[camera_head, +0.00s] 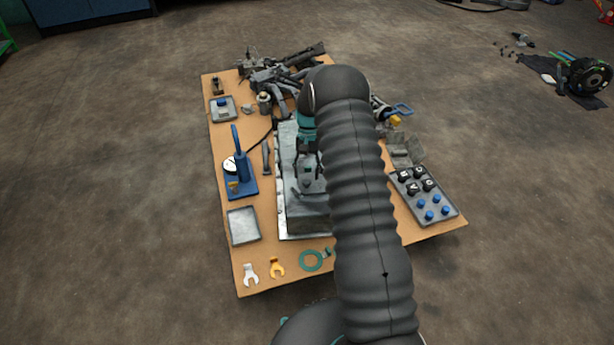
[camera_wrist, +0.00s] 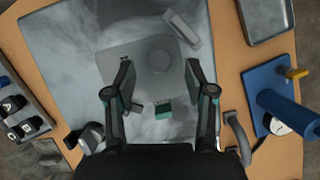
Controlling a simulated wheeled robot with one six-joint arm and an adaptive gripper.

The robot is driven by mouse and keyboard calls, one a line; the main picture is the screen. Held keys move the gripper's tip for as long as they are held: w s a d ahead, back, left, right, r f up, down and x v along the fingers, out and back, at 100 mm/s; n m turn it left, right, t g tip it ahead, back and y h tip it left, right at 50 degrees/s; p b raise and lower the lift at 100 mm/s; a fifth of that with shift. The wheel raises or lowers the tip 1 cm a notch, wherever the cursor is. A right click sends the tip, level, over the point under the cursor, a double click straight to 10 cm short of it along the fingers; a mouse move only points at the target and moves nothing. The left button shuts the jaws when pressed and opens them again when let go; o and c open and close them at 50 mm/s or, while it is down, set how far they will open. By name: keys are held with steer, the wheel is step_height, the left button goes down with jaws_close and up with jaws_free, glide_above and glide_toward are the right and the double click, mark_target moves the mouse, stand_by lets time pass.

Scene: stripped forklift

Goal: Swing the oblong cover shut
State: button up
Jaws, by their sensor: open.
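A flat grey metal slab (camera_head: 290,222) lies in the middle of the workbench, and it fills much of the wrist view (camera_wrist: 60,50). On it, the wrist view shows a smooth grey raised plate with a round disc (camera_wrist: 163,61). A narrow oblong grey piece (camera_wrist: 182,30) lies tilted beside the disc; it looks like the oblong cover, but I cannot tell its hinge or how far it stands open. My gripper (camera_wrist: 158,68) is open and empty, its fingers spread above the raised plate. In the head view my gripper (camera_head: 308,165) is over the slab, partly hidden by my arm.
A blue press (camera_head: 240,175) and an empty tray (camera_head: 243,226) stand left of the slab. A grey tray of knobs (camera_head: 424,196) lies at the right. Clutter fills the far end.

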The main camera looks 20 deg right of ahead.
steer(key=v, duration=1)
